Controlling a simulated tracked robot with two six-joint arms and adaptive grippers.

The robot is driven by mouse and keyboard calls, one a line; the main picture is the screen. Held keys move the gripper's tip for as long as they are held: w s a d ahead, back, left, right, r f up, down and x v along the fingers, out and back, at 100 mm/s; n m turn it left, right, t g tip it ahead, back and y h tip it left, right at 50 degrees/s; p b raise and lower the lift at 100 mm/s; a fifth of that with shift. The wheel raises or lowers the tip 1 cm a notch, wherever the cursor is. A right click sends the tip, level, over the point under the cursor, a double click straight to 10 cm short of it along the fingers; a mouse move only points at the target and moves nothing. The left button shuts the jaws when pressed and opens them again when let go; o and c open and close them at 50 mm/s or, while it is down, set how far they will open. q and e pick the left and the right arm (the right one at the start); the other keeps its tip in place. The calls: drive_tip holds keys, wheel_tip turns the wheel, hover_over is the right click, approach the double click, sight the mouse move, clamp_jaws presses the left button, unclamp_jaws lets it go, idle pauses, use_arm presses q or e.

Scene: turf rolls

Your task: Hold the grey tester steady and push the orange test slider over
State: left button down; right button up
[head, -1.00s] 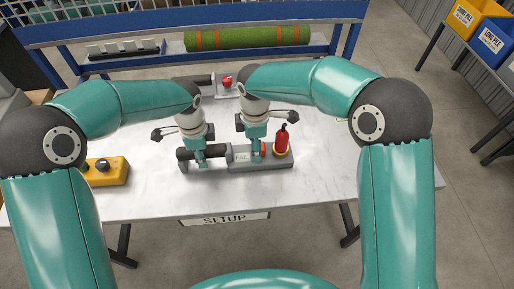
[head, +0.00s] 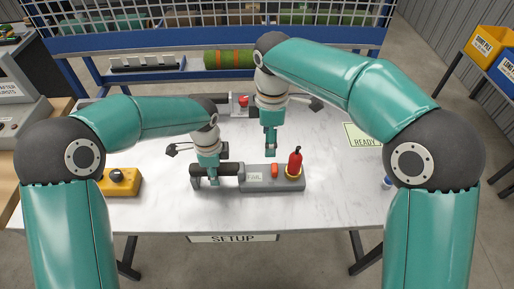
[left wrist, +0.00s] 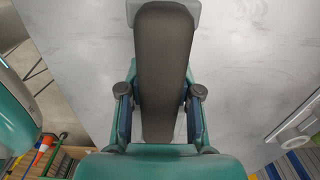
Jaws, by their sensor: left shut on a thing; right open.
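The grey tester (head: 258,185) lies on the white table with its dark handle bar at the left. A label that seems to read FAIL is on its top. The orange slider (head: 275,171) stands on the tester, right of the label. My left gripper (head: 214,182) is shut on the dark handle. In the left wrist view the handle (left wrist: 165,75) runs between the fingers (left wrist: 165,105) to the pale grey body at the top. My right gripper (head: 270,153) is open and empty, apart from the slider, above and behind the tester.
A red, extinguisher-shaped piece (head: 295,161) in a yellow ring stands at the tester's right end. A yellow box with a dark knob (head: 120,182) is at the left. A READY sign (head: 364,136) lies at the right. A green roll (head: 230,60) is on the rack behind.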

use_arm(q)
drive_tip(key=c, duration=0.7)
unclamp_jaws()
drive_tip(key=shift+r, duration=0.1)
wheel_tip(320, 180, up, 10)
drive_tip(key=shift+r, duration=0.85)
